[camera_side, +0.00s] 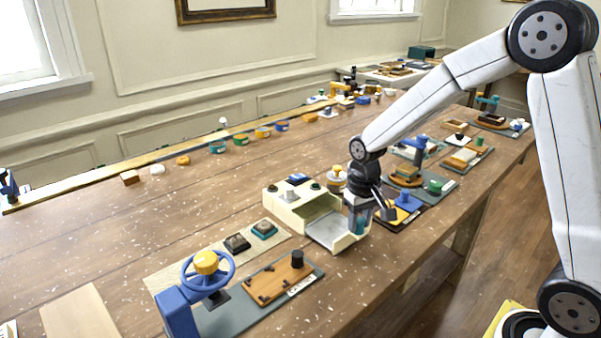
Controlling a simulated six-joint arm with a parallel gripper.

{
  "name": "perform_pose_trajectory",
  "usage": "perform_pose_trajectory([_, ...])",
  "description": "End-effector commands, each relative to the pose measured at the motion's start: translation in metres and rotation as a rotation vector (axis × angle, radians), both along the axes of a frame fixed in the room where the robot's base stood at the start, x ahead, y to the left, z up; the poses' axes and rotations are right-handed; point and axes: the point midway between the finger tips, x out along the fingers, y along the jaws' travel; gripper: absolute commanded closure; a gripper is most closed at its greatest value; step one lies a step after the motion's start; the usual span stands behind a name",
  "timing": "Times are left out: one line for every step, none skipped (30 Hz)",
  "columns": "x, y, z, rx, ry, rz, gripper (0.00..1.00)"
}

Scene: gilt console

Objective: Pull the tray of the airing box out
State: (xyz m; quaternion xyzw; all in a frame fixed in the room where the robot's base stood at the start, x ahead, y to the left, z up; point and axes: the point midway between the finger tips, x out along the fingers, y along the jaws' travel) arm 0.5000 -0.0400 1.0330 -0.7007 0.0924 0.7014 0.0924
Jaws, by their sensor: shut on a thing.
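The airing box is a cream box (288,207) near the middle of the table, with small knobs and a blue piece on top. Its tray (327,230) stands out of the front, with a grey floor and cream rim showing. My gripper (357,226) points down at the tray's outer end, at its right side. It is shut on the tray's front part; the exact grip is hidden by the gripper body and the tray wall.
A board with a blue handwheel (208,275) stands at the front left, beside a wooden panel with a black knob (297,259). Dark and teal buttons (264,229) lie left of the box. Several boards with blocks (409,200) crowd the right.

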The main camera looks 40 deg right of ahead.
Motion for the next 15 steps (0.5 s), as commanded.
perform_pose_trajectory([-0.006,0.000,0.002,-0.001,-0.003,-0.001,1.00])
perform_pose_trajectory([-0.009,0.000,0.002,-0.001,-0.003,-0.001,1.00])
perform_pose_trajectory([-0.013,0.000,0.002,-0.001,-0.004,0.000,1.00])
perform_pose_trajectory([-0.015,0.000,0.002,-0.001,-0.004,0.000,1.00])
perform_pose_trajectory([-0.017,0.000,0.002,-0.001,-0.004,0.000,1.00])
perform_pose_trajectory([-0.019,0.000,0.002,-0.001,-0.004,0.000,1.00])
perform_pose_trajectory([-0.020,0.000,0.002,-0.001,-0.004,0.000,1.00])
perform_pose_trajectory([-0.021,0.000,0.001,-0.001,-0.003,0.000,1.00])
perform_pose_trajectory([-0.021,0.000,0.001,-0.001,-0.003,0.000,1.00])
perform_pose_trajectory([-0.022,0.000,0.001,-0.001,-0.003,0.001,1.00])
perform_pose_trajectory([-0.021,0.000,0.001,-0.001,-0.003,0.001,1.00])
perform_pose_trajectory([-0.021,0.000,0.001,-0.001,-0.003,0.001,1.00])
perform_pose_trajectory([-0.021,0.000,0.001,-0.001,-0.003,0.001,1.00])
perform_pose_trajectory([-0.021,0.000,0.001,-0.001,-0.003,0.001,1.00])
perform_pose_trajectory([-0.021,0.000,0.001,-0.001,-0.003,0.001,1.00])
